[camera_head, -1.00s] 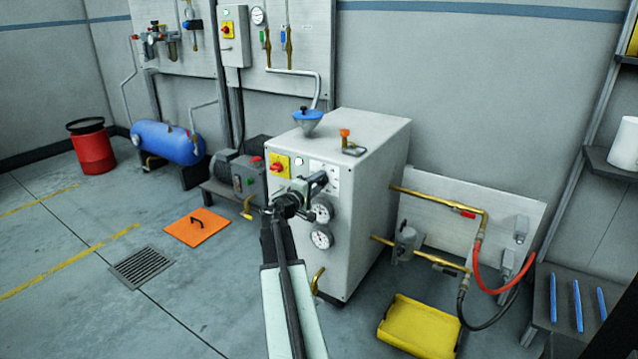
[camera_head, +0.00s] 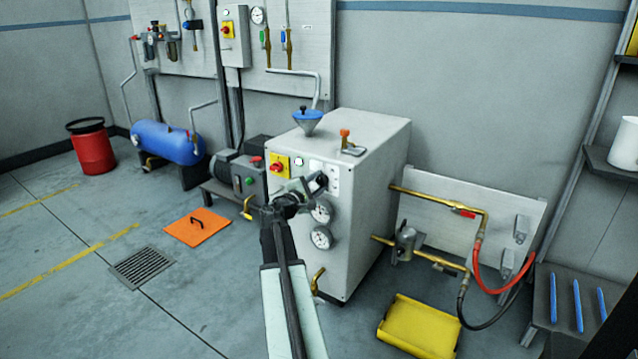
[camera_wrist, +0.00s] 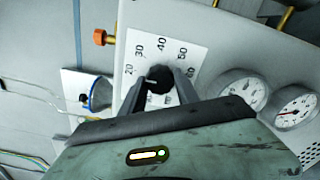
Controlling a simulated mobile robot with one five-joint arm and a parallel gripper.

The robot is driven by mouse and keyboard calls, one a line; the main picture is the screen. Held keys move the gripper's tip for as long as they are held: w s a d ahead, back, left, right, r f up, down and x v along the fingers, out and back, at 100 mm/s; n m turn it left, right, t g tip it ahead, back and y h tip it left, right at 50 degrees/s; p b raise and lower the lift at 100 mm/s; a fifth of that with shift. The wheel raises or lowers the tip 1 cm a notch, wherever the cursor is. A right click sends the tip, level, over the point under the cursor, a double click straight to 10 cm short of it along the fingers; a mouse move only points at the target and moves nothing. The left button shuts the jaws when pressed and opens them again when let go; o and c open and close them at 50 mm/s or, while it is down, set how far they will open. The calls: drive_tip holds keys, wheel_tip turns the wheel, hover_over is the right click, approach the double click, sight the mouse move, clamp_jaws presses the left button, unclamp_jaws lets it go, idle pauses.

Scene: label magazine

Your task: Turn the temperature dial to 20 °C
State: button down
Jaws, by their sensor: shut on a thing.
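The temperature dial is a black round knob (camera_wrist: 158,75) on a white scale plate (camera_wrist: 142,38) printed 20 to 60, on the front of the pale grey cabinet (camera_head: 372,160). My gripper (camera_wrist: 160,84) is shut on the knob, with one finger on either side of it in the wrist view. A small pale mark shows on the knob's left side, towards the 20 end, but I cannot read the exact setting.
Two round gauges (camera_head: 321,238) sit just below the dial. A red-and-yellow switch (camera_head: 278,167) is to its left. A blue funnel (camera_head: 308,121) and an orange-topped valve (camera_head: 345,135) stand on the cabinet. A yellow tray (camera_head: 420,326) lies on the floor at right.

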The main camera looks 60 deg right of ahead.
drive_tip(key=shift+a+f, duration=0.1)
drive_tip(key=c, duration=0.9)
unclamp_jaws()
drive_tip(key=a, duration=0.7)
drive_tip(key=shift+a, duration=0.35)
